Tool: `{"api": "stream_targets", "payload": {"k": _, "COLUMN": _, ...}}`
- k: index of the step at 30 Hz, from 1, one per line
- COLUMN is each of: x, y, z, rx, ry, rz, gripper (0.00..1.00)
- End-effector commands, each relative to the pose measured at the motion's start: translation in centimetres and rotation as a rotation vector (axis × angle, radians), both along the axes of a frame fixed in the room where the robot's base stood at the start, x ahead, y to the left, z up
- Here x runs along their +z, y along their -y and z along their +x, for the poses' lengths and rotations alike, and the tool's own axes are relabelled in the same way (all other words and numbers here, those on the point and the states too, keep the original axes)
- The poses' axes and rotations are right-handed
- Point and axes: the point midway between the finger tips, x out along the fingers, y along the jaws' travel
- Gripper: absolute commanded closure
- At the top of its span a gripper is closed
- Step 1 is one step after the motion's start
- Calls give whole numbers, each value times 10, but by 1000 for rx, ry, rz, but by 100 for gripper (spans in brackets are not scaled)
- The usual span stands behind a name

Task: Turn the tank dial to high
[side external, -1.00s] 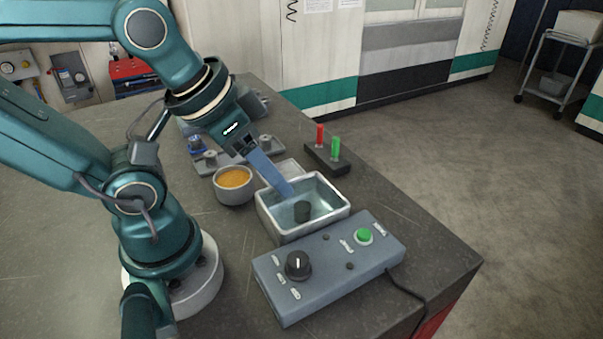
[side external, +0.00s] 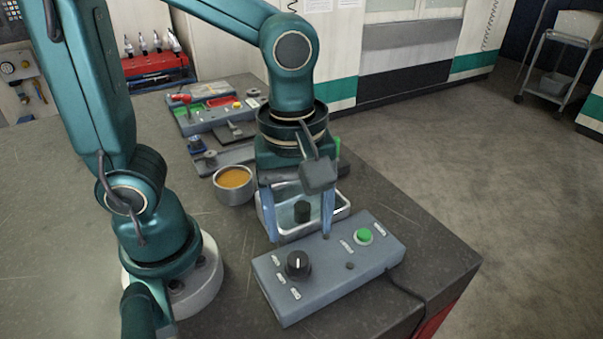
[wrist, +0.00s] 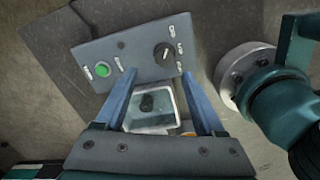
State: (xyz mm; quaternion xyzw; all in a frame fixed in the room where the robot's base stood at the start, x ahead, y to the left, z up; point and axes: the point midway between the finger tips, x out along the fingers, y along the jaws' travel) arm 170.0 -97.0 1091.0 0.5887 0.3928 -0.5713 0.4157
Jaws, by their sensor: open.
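The tank dial is a black round knob (side external: 298,265) with a white pointer line, on the left part of the grey control box (side external: 345,283). Several small labels surround it, too small to read. The dial also shows in the wrist view (wrist: 165,54), beyond my fingertips. The metal tank (side external: 345,207) stands behind the box with a dark cylinder (side external: 301,211) inside. My gripper (side external: 299,239) points down with its fingers wide apart, over the tank and near the box's back edge. It is empty and apart from the dial.
A green button (side external: 363,236) sits on the right part of the box. A cup of orange contents (side external: 234,179) stands left of the tank. A parts tray (side external: 215,112) lies farther back. A cable runs from the box's right side.

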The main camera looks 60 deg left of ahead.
Motion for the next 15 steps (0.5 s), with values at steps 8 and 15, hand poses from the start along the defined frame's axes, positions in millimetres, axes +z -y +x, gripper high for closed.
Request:
{"api": "stream_targets", "payload": {"k": 8, "x": -21, "y": 5, "z": -6, "rx": -40, "ry": -45, "rz": 15, "gripper": 29}}
{"api": "stream_targets", "payload": {"k": 15, "x": -49, "y": 5, "z": -6, "rx": -39, "ry": -44, "rz": 15, "gripper": 29}}
